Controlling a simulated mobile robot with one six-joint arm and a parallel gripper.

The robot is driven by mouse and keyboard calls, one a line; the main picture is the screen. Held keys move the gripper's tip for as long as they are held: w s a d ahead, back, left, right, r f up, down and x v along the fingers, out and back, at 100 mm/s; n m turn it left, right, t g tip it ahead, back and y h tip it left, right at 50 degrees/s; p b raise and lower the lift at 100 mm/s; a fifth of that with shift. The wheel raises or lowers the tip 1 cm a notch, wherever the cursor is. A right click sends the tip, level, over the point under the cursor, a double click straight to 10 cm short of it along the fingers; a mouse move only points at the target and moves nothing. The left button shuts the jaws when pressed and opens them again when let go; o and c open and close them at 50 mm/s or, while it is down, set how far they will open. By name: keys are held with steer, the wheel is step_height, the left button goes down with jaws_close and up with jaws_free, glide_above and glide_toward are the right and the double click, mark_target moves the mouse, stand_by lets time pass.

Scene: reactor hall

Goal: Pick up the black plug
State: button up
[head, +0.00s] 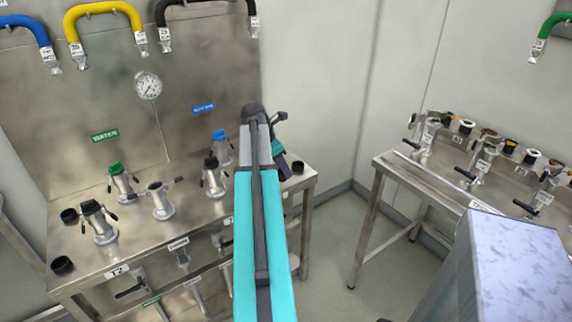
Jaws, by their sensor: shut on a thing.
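A small black plug (298,167) shows at the right end of the left steel bench, just right of my wrist. My gripper (284,164) is a dark, mostly hidden end behind my teal forearm, pointing down close beside this plug. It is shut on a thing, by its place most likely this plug. The fingertips and their contact are hidden. Two more black, cup-shaped plugs (69,216) lie at the left end of the bench, the other nearer the front edge (62,265).
The left bench (150,240) carries several metal couplings, with green (115,168), blue (220,134) and black (211,163) tops. A gauge (148,86) and coloured hoses hang on the panel behind. A second bench (400,168) with fittings stands right, across a floor gap (335,235).

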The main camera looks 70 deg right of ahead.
steer(key=shift+a, duration=0.5)
steer(key=shift+w, duration=0.1)
stand_by(0.3)
